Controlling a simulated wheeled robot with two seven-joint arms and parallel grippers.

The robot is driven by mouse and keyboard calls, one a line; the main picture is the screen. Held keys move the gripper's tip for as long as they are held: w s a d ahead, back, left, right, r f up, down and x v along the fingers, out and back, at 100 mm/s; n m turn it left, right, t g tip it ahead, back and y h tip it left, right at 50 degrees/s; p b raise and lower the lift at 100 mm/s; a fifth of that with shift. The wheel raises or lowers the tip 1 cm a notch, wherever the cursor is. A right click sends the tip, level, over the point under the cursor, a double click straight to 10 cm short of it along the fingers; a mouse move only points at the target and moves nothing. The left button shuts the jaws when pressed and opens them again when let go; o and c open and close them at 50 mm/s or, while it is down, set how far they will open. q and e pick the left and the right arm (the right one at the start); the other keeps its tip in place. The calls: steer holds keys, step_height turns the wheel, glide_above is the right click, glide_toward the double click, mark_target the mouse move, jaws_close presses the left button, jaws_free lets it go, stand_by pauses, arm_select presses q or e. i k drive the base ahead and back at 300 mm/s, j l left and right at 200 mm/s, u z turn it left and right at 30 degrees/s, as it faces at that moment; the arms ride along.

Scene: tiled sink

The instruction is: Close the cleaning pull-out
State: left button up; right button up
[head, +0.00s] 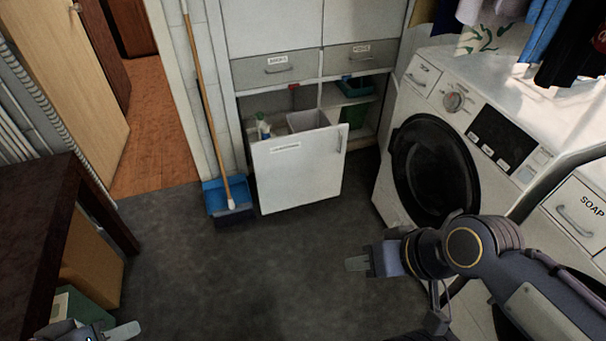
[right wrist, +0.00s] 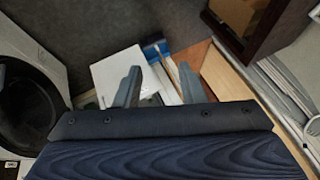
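The cleaning pull-out (head: 297,172) is a white-fronted unit in the lower cabinet, standing open toward the room. A label is at its upper left and a vertical handle (head: 341,141) at its upper right. Behind its front I see a grey bin (head: 307,121) and a spray bottle (head: 262,127). My right gripper (head: 357,263) is in front of the pull-out, low and to its right, touching nothing visible. The right wrist view shows its two fingers (right wrist: 161,82) apart and empty, with the white front beyond. My left gripper (head: 122,331) is only partly in view at the bottom left edge.
A white washing machine (head: 437,160) stands right of the pull-out. A broom (head: 205,90) and blue dustpan (head: 224,196) stand close at its left. Shelves with a teal box (head: 357,87) are open beside it. A dark table (head: 50,215) is at left. The middle floor is clear.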

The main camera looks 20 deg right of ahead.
mark_target(297, 169)
steer(key=i+j, duration=0.15)
steer(key=i, duration=0.3)
steer(key=i+j, duration=0.15)
steer(key=i, duration=0.3)
steer(key=i+j+z, duration=0.1)
steer(key=i, duration=0.4)
steer(key=i+j, duration=0.2)
steer(key=i, duration=0.25)
